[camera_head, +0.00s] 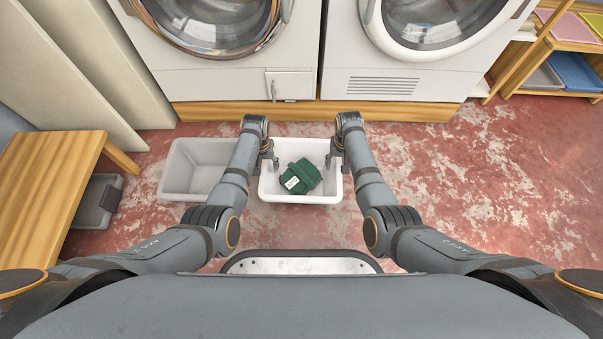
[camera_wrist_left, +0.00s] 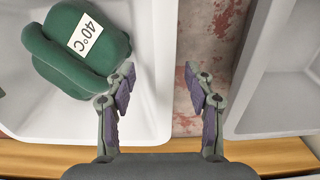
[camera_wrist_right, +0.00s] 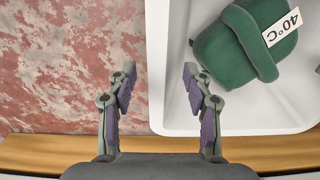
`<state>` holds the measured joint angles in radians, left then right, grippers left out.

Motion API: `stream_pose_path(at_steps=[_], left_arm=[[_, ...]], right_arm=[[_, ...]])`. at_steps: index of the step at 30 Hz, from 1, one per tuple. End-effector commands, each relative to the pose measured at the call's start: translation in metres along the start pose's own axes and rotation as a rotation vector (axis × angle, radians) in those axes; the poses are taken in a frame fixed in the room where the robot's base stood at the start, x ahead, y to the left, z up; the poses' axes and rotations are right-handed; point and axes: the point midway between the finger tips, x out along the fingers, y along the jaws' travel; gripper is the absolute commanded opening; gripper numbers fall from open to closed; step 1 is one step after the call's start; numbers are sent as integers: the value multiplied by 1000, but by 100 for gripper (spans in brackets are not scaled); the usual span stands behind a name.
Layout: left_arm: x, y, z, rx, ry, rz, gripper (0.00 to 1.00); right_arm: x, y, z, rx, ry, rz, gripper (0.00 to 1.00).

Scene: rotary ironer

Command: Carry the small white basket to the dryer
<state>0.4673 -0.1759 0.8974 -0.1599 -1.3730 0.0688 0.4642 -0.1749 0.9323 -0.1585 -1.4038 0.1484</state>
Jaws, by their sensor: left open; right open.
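The small white basket (camera_head: 300,199) stands on the floor and holds a folded dark green cloth (camera_head: 302,176) with a white "40°C" label. My left gripper (camera_head: 270,161) is at the basket's left side and my right gripper (camera_head: 334,161) at its right side. Both are open. In the left wrist view the basket's wall (camera_wrist_left: 158,60) lies between the two fingers (camera_wrist_left: 160,95). In the right wrist view the opposite wall (camera_wrist_right: 155,60) likewise lies between the fingers (camera_wrist_right: 155,95). Whether the fingers touch it, I cannot tell.
Two white front-loading machines (camera_head: 212,82) (camera_head: 395,68) stand ahead on a wooden plinth (camera_head: 400,111); which is the dryer is unclear. An empty pale grey basket (camera_head: 180,192) stands close at left. A wooden bench (camera_head: 50,180) is further left. Floor (camera_head: 480,190) at right is clear.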

Motion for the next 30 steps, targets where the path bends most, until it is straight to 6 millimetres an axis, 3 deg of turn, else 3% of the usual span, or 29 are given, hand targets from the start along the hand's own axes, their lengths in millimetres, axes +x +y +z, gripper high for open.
stream_pose_path(at_steps=[5,17,30], left_arm=[[0,0,0,0,0,0,54],[0,0,0,0,0,0,1],[-8,0,0,0,0,0,0]], right_arm=[[0,0,0,0,0,0,51],[0,0,0,0,-1,0,0],[-8,0,0,0,0,0,0]])
